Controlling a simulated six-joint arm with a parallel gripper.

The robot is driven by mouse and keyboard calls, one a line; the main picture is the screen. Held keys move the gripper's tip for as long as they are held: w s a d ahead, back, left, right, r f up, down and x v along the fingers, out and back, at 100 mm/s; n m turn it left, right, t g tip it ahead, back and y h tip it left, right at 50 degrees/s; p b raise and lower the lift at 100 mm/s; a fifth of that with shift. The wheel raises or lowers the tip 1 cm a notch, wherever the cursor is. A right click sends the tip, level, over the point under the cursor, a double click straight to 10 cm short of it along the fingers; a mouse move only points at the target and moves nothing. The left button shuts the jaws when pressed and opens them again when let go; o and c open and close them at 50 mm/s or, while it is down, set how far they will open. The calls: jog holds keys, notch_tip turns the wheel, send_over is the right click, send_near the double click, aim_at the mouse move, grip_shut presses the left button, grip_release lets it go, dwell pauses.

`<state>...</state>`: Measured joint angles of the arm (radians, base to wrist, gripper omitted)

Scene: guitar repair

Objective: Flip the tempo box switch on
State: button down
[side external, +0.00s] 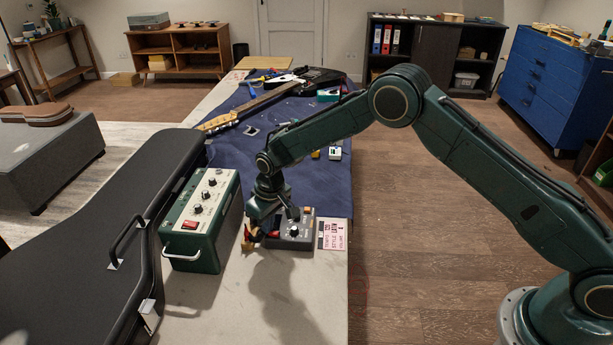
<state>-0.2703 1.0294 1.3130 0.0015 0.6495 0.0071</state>
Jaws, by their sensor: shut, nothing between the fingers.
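The small dark grey box with a white knob (295,231), which looks like the tempo box, sits on the bench near its right edge. A card (332,234) with printed lines, the top one seeming to read "TEMPO", lies against its right side. My gripper (270,235) is shut and empty, low at the left end of the grey box. It covers part of that end, and I cannot tell whether it touches the box. The switch and its position are too small or hidden to make out.
A green box (204,212) with several knobs, a red switch and a handle stands left of my gripper. A black guitar case (90,240) lies further left. A guitar (255,104) and small tools lie on the blue cloth (225,150) behind. The bench front (225,310) is bare.

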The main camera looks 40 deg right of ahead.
jog(key=shift+f, duration=0.25)
jog(key=shift+r, duration=3.55)
jog(key=s+d+r+m+t, duration=0.1)
jog(key=s+d+r, duration=0.4)
jog(key=s+r, duration=0.5)
jog(key=s+d+r+t, duration=0.1)
jog(key=s+d+r, duration=0.45)
jog(key=r, duration=0.85)
jog(key=s+d+m+t, duration=0.1)
jog(key=s+d, duration=0.1)
jog(key=s, duration=1)
jog(key=s+d+r+m, duration=0.1)
jog(key=s+d, duration=0.2)
jog(key=s, duration=1)
jog(key=shift+d+t, duration=0.3)
jog(key=shift+t, duration=0.1)
